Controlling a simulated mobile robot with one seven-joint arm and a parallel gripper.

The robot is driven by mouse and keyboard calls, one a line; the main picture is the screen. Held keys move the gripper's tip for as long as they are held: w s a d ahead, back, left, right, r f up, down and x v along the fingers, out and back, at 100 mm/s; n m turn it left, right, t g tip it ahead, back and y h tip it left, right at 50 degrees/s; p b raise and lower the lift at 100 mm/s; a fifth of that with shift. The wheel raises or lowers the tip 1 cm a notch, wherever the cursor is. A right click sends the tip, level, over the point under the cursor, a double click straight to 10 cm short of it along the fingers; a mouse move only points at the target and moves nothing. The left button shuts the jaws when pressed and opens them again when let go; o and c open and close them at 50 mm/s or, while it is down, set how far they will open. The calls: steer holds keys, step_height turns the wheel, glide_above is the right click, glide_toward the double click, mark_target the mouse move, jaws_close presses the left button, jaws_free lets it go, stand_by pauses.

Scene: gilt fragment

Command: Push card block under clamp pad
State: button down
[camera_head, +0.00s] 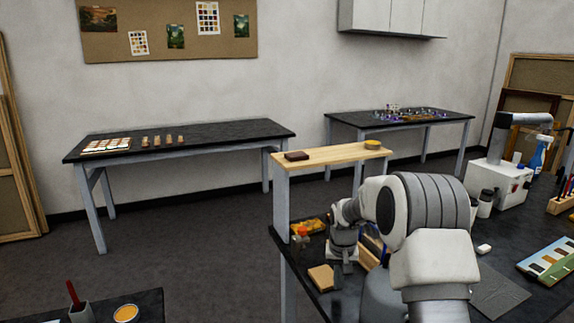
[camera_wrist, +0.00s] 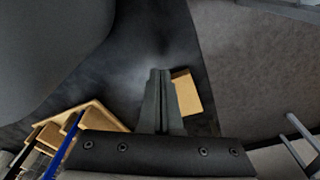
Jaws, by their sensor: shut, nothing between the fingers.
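The likely card block is a small tan block (camera_head: 320,277) lying on the dark worktable near its front left edge. In the wrist view the tan block (camera_wrist: 187,94) lies just right of the fingers, partly hidden by them. My gripper (camera_head: 338,283) is shut and empty, pointing down beside the block, on its right in the head view. In the wrist view the closed fingertips of my gripper (camera_wrist: 160,72) are close to the block; I cannot tell whether they touch it. I cannot make out the clamp pad in either view.
A wooden holder (camera_wrist: 97,108) with thin tools stands left of the fingers in the wrist view. An orange-capped item (camera_head: 303,234) and a yellow-orange piece (camera_head: 309,226) lie behind the block. The table edge is close.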

steer(key=shift+f+b, duration=0.9)
steer(key=shift+f, duration=0.5)
steer(key=shift+r, duration=0.15)
steer(key=shift+s+d, duration=0.15)
steer(key=shift+s, duration=0.25)
stand_by(0.6)
step_height(320, 180, up, 9)
steer(key=p, duration=0.5)
steer(key=shift+p, duration=0.4)
